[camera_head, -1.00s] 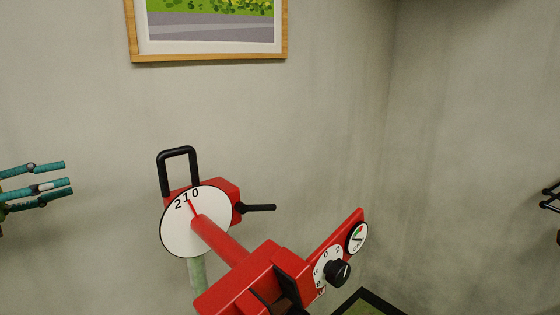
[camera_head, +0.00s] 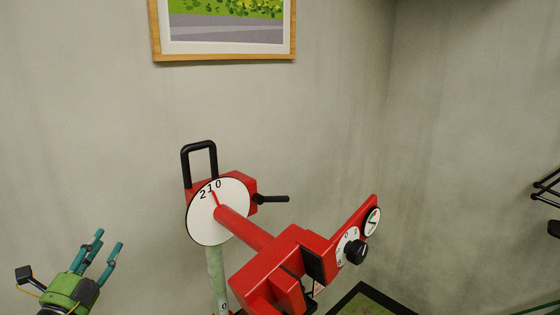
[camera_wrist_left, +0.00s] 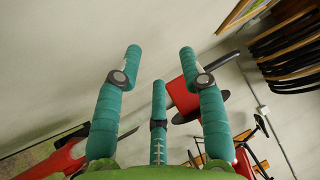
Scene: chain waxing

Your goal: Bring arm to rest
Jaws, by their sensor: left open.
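My left gripper (camera_head: 100,254) is at the lower left of the head view, with its teal fingers pointing up and spread apart. It is open and empty. In the left wrist view its fingers (camera_wrist_left: 158,90) stand apart with nothing between them. The red stand (camera_head: 272,268), with its white numbered dial (camera_head: 218,212), black loop handle (camera_head: 199,148) and black lever (camera_head: 272,198), is right of the gripper and clear of it in the head view. A black knob (camera_head: 355,251) and a small gauge (camera_head: 372,222) sit on its right end. My right gripper is not in view.
A framed picture (camera_head: 225,55) hangs on the grey wall above the stand. Black bars (camera_head: 546,190) show at the right edge. The wall area left of the stand is clear. The left wrist view shows dark curved items (camera_wrist_left: 290,50) at the upper right.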

